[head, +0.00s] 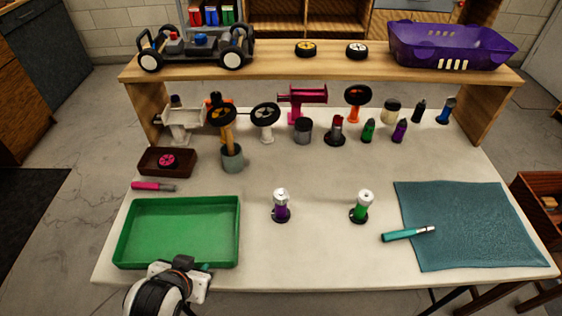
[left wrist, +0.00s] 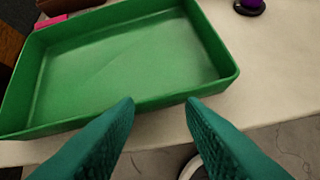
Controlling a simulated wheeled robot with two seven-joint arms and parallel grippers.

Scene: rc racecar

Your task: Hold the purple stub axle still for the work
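The purple stub axle (head: 281,212) stands upright on a round black base near the middle of the table, with a silvery top. Its lower part and black base also show at the top right edge of the left wrist view (left wrist: 250,6); the rest is cut off there. My left gripper (head: 182,264) is at the front edge of the green tray, well left of and nearer than the purple stub axle. In the left wrist view its teal fingers (left wrist: 160,103) are apart with nothing between them. My right gripper is not in view.
A similar green piece (head: 361,208) stands to the right. The empty green tray (head: 178,203) lies at front left, a teal mat (head: 470,255) with a teal tool (head: 405,234) at right. Several stands and bottles line the back below a wooden shelf (head: 300,66). Table around the purple axle is clear.

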